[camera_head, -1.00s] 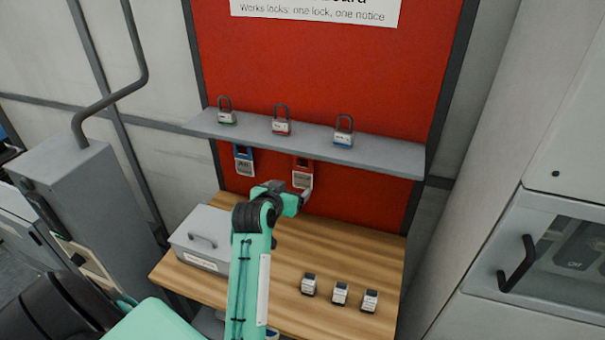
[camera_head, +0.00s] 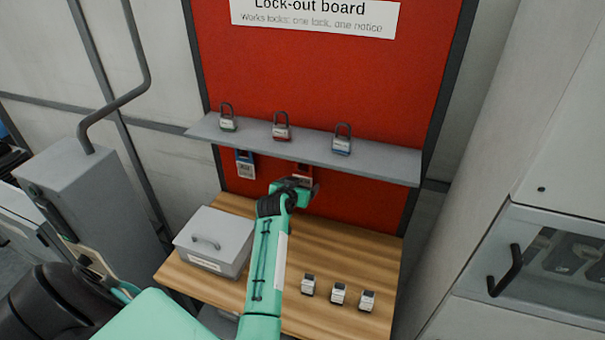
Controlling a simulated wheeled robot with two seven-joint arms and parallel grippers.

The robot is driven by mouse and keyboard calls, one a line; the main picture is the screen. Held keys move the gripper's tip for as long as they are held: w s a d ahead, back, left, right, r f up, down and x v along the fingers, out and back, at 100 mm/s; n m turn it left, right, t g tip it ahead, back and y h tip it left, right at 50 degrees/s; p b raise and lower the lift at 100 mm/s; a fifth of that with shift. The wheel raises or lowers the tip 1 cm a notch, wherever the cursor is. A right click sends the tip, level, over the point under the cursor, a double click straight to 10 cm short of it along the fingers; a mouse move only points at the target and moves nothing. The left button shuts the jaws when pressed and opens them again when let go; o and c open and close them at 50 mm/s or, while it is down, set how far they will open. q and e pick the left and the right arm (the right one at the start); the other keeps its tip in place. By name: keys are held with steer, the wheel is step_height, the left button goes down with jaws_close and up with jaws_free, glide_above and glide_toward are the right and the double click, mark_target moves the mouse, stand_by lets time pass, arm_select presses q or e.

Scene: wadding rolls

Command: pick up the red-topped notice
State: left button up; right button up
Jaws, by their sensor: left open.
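The red-topped notice (camera_head: 303,170) hangs on the red board just below the shelf. Only its upper part shows; my left gripper hides the rest. My left gripper (camera_head: 303,184) is open and right in front of the notice's lower part in this view. I cannot tell whether its fingers are around the notice or still short of it. My right gripper is not in view.
A blue-topped notice (camera_head: 245,164) hangs to the left. The grey shelf (camera_head: 375,165) juts out above, with three padlocks on it. A grey lidded box (camera_head: 213,235) and three small blocks (camera_head: 338,293) stand on the wooden table (camera_head: 365,250).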

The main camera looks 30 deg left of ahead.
arm_select(q)
steer(key=shift+x, duration=0.9)
steer(key=c, duration=1.1)
steer(key=shift+r, duration=0.1)
